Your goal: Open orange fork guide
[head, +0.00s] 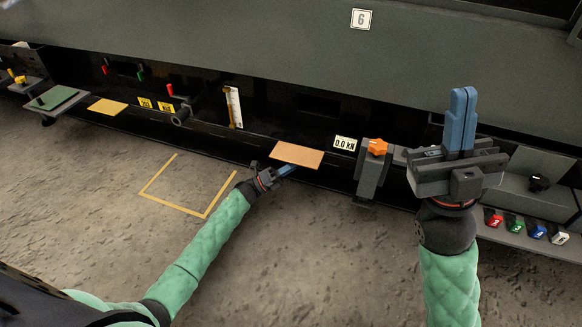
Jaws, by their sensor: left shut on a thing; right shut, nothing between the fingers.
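A flat orange plate (298,154), which looks like the orange fork guide, sticks out from the lower edge of the dark machine, near the middle of the head view. My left gripper (288,169) reaches its near left edge, and its blue fingers are shut on that edge. The finger tips are small in the picture, so the exact grip is hard to see. My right gripper (461,122) is at the right, with its blue fingers pointing up and pressed together, empty. It is well apart from the orange plate and hides part of the machine behind it.
A second, yellower plate (108,106) and a green plate (57,98) are at left. The floor is open around a yellow outline (181,206).

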